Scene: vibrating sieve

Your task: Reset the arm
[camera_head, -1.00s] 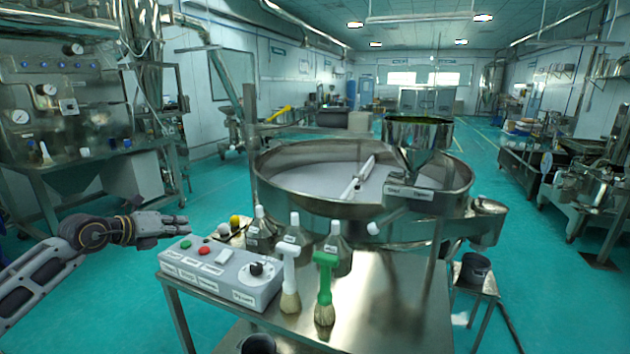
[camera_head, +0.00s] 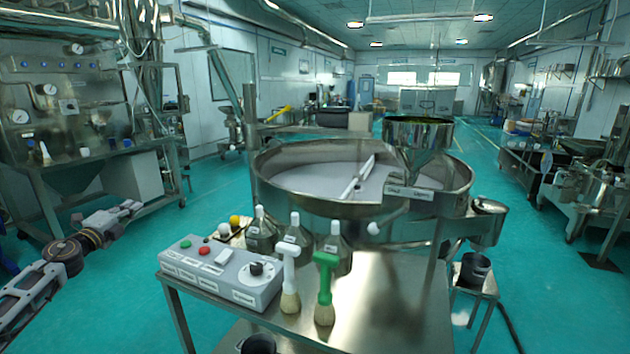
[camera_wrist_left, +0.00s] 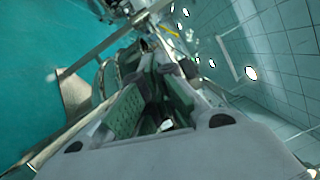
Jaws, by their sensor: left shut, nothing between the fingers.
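My left arm comes in from the left in the head view, and its gripper (camera_head: 128,210) hangs over the floor, left of the control box and apart from it. The gripper is shut and empty. In the left wrist view its fingers (camera_wrist_left: 160,110) point away from the camera. The control box (camera_head: 222,274) has green and red buttons, a switch and a black knob, and it sits on the left of the metal table (camera_head: 385,290). My right gripper does not show.
Several bottles (camera_head: 295,230), a white-handled brush (camera_head: 290,280) and a green-handled brush (camera_head: 325,290) stand on the table. The round vibrating sieve (camera_head: 290,190) with a hopper (camera_head: 418,150) is behind. A steel machine (camera_head: 70,100) stands at the left. Floor around my left gripper is clear.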

